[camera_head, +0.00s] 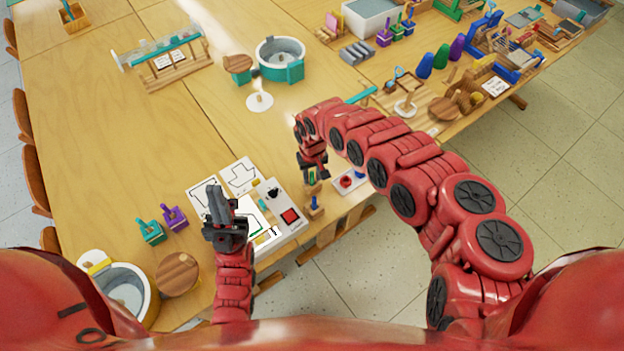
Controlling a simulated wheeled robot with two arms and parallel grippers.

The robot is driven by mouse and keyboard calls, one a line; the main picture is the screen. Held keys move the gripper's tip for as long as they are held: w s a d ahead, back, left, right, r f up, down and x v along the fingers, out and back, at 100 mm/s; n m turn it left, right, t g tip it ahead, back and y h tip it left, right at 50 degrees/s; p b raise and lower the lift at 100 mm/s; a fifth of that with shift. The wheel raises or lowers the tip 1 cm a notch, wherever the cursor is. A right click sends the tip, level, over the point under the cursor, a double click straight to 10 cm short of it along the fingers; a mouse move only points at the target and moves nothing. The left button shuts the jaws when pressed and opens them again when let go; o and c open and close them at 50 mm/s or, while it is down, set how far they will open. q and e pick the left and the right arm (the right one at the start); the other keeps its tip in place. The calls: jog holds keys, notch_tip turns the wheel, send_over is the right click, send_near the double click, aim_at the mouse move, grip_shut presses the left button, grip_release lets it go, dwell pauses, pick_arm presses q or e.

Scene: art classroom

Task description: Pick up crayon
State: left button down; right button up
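I cannot single out a crayon with certainty. A small green piece (312,176) shows at my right gripper (313,173), which points down over the table's front edge area. Its two dark fingers look spread, with the green piece between or behind them; I cannot tell if they touch it. A thin green stick (256,231) lies on a white sheet beside my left gripper (213,198). The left gripper points up and away over the paper sheets; its fingers are seen nearly edge-on, so its opening is unclear.
Teal (150,231) and purple (174,216) holders stand at left. A teal-rimmed tub (281,58) stands farther back. The table's left-middle is clear.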

grip_shut()
dwell(1.1)
